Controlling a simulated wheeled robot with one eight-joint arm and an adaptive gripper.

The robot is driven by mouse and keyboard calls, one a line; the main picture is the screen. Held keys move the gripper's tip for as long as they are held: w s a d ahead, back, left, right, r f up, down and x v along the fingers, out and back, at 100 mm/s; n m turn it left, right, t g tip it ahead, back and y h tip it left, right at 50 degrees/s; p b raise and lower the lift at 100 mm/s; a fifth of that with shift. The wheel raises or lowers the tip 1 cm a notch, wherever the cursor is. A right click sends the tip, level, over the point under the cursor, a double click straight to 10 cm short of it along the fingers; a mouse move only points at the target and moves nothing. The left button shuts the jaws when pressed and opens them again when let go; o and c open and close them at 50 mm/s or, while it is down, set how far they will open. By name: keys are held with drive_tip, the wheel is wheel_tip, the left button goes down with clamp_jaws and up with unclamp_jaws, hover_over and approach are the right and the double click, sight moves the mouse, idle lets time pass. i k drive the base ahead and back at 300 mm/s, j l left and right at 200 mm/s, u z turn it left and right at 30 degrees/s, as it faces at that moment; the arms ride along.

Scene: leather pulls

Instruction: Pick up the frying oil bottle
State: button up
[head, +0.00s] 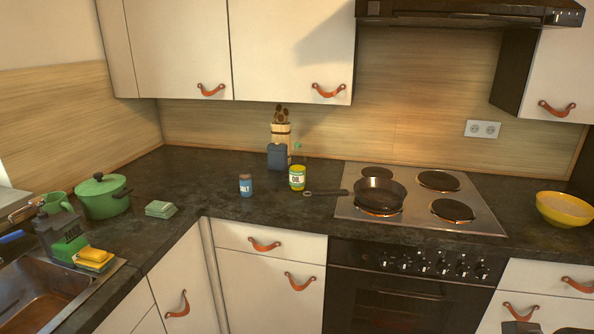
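The frying oil bottle (297,177) stands upright on the dark counter in the head view, left of the stove. It is yellowish with a white label reading "OIL" and a green cap. A blue salt container (246,185) stands to its left, apart from it. The fingers of my gripper do not show. Only a dark part, probably of my arm, shows at the bottom right edge, well away from the bottle.
A frying pan (380,192) sits on the stove, its handle pointing left close to the bottle. A dark blue board (277,156) and a utensil holder (281,132) stand behind. A green pot (102,196) is left; a yellow bowl (564,209) is right. Counter before the bottle is clear.

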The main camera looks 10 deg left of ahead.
sight(298, 161)
drive_tip(key=i+j+u, duration=0.4)
drive_tip(key=j, duration=0.3)
drive_tip(key=i+j+u, duration=0.4)
drive_tip(key=i+j, duration=0.15)
drive_tip(key=i, duration=0.15)
drive_tip(key=i+j+u, duration=0.4)
drive_tip(key=i, duration=0.25)
drive_tip(key=l+z, duration=0.15)
